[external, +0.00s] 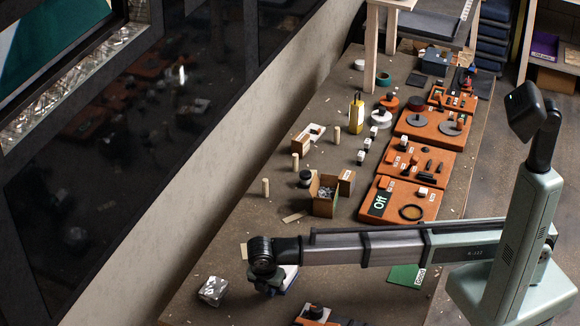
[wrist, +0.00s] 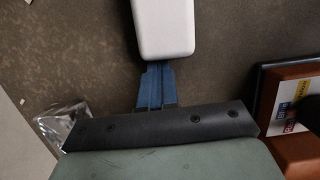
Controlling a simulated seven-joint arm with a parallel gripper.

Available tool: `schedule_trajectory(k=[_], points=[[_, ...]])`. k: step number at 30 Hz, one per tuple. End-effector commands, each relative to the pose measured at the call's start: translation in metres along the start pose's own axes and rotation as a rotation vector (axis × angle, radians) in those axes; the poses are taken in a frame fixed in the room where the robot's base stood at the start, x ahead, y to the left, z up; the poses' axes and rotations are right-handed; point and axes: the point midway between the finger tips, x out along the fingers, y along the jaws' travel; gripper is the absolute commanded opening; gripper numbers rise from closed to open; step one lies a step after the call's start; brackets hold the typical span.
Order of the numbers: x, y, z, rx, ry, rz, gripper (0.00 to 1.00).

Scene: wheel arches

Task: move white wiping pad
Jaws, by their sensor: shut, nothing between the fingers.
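The white wiping pad (wrist: 163,28) is a pale block with rounded corners at the top middle of the wrist view. In the external view a white edge (external: 291,275), likely the same pad, shows partly hidden behind my gripper. My gripper (wrist: 157,70) has blue fingers, which are together with nothing between them. Their tips are at the near edge of the pad in the wrist view; I cannot tell whether they touch it. In the external view my gripper (external: 272,289) points down at the near part of the bench.
A crumpled silver packet (external: 213,290) lies left of my gripper and also shows in the wrist view (wrist: 62,122). An orange-brown case (wrist: 290,92) is at the right. Orange boards (external: 420,160), a cardboard box (external: 323,197) and wooden pegs stand farther along the bench.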

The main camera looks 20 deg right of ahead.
Motion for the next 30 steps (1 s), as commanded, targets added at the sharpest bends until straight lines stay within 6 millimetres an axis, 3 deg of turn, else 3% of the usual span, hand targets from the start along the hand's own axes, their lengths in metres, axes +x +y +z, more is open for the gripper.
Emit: schedule_trajectory(k=[8, 11, 30], points=[[0.000, 0.000, 0.001, 0.000, 0.000, 0.000, 0.00], [0.002, -0.001, 0.009, 0.002, 0.000, 0.000, 0.00], [0.038, -0.002, 0.153, 0.004, 0.000, -0.001, 0.00]])
